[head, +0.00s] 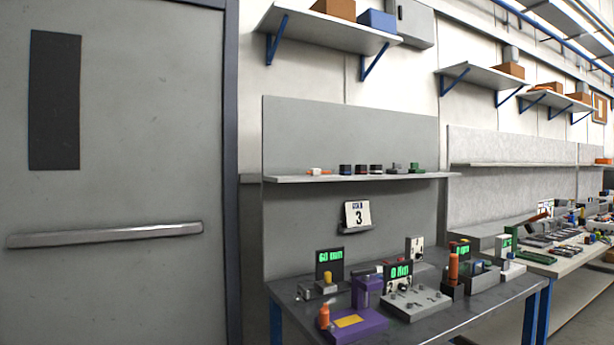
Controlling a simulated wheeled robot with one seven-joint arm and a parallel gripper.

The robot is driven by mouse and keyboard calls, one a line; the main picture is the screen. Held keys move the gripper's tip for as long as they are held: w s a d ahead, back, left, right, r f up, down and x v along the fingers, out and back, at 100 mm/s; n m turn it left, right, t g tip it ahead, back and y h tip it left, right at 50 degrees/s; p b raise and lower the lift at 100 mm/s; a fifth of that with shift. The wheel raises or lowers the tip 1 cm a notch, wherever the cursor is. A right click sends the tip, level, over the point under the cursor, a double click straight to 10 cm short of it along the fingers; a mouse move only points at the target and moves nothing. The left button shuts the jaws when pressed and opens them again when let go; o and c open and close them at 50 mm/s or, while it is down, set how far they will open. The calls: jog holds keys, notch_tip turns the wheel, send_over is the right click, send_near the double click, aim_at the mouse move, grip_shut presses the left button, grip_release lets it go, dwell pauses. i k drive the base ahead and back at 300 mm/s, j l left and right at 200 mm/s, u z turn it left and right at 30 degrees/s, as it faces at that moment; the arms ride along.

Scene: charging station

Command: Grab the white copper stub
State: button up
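A small white and orange piece (318,172) lies at the left part of the grey shelf (285,179) above the workbench. It is too small to tell surely whether it is the white copper stub. Several small dark blocks, a grey one and a green one stand to its right on the same shelf. My gripper is not in view.
The workbench (455,321) below holds a purple fixture (362,328), a grey block with sockets (417,302), an orange-handled tool (453,268) and lit displays. A second crowded bench (572,263) stands at right. A grey door (120,120) fills the left.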

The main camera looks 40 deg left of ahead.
aim_at(313, 171)
jog(key=k+u, duration=0.1)
jog(key=u, duration=0.35)
jog(key=k+u, duration=0.1)
jog(key=u, duration=0.3)
jog(key=k+u, duration=0.15)
jog(key=u, duration=0.85)
jog(key=i+j, duration=0.25)
jog(key=j, duration=0.15)
jog(key=i+j, duration=0.55)
jog(key=j, duration=0.3)
